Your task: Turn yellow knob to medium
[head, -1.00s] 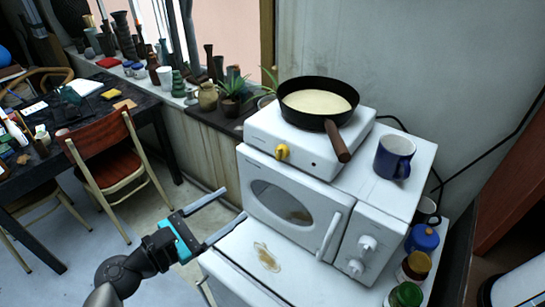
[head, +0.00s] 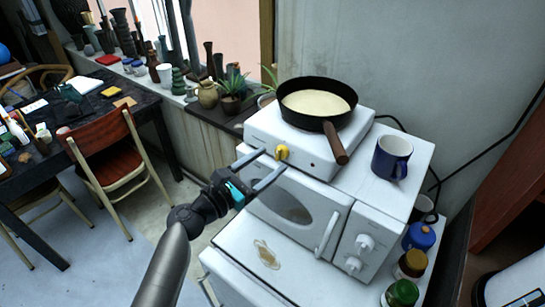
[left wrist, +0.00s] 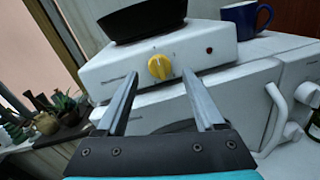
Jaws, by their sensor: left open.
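The yellow knob (head: 282,152) is on the front face of a white hot plate (head: 262,130). It also shows in the left wrist view (left wrist: 160,67), just beyond and between my fingers, with small markings around it. My left gripper (head: 274,165) is open and empty, its two fingers pointing toward the knob and apart from it. In the left wrist view the left gripper (left wrist: 160,98) spans the knob from slightly below. A black pan (head: 315,100) with a pale filling and a brown handle sits on the hot plate. My right gripper is not in view.
The hot plate stands on a white microwave (head: 290,205). A blue mug (head: 392,157) stands right of the hot plate. Several jars (head: 412,264) line the right side. Plants and pots (head: 230,92) stand on the ledge to the left. A red chair (head: 105,150) is further left.

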